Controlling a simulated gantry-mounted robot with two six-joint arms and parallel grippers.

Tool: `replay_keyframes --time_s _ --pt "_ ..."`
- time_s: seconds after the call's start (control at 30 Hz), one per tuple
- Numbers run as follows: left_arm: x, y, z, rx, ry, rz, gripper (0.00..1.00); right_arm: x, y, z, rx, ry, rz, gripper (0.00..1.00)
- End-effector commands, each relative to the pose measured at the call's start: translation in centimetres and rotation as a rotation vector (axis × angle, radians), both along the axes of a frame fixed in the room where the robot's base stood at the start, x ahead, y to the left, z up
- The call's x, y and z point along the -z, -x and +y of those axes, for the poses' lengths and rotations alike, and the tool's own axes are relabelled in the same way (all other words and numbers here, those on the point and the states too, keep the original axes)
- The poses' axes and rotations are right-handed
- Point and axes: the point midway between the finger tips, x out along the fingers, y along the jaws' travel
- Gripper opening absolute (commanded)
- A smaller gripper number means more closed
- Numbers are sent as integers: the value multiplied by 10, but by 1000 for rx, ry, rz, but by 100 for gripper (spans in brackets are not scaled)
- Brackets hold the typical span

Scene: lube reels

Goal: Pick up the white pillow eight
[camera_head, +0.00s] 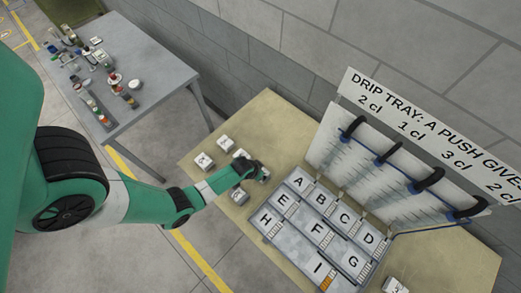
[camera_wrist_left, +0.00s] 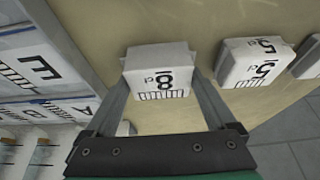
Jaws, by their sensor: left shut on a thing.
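The white pillow eight (camera_wrist_left: 158,57) is a small white block marked with a P, a large 8 and a bar row. My left gripper (camera_wrist_left: 160,74) is shut on it, one finger against each side. In the head view my left gripper (camera_head: 255,169) is over the tan table, beside the lettered trays, and mostly hides the block. I cannot tell whether the block touches the table. A similar white block marked 5 (camera_wrist_left: 252,68) stands to its right in the wrist view. My right gripper is not in view.
Several other white blocks lie near the gripper, including one at the table's left (camera_head: 204,160). Lettered grey trays (camera_head: 318,232) stand to the right, before a sloped panel with black-and-blue hoses (camera_head: 385,160). A grey table (camera_head: 165,75) holds small bottles at the back left.

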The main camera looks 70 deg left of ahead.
Motion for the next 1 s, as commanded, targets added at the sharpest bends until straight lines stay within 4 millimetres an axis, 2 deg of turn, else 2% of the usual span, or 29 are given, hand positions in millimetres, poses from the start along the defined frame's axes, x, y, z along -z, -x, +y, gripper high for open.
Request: replay_keyframes --time_s 0.27,0.37,0.5,0.8,1.0 --pt "-1 0 0 0 -1 -1 35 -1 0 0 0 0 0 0" --pt "-8 -1 0 0 -1 -2 35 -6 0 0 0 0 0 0" --pt "-33 -1 0 0 -2 -3 35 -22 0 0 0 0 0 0" --pt "-93 0 0 0 -1 -1 35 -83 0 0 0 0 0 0" --pt "-102 0 0 0 -1 -1 35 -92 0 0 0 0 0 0"
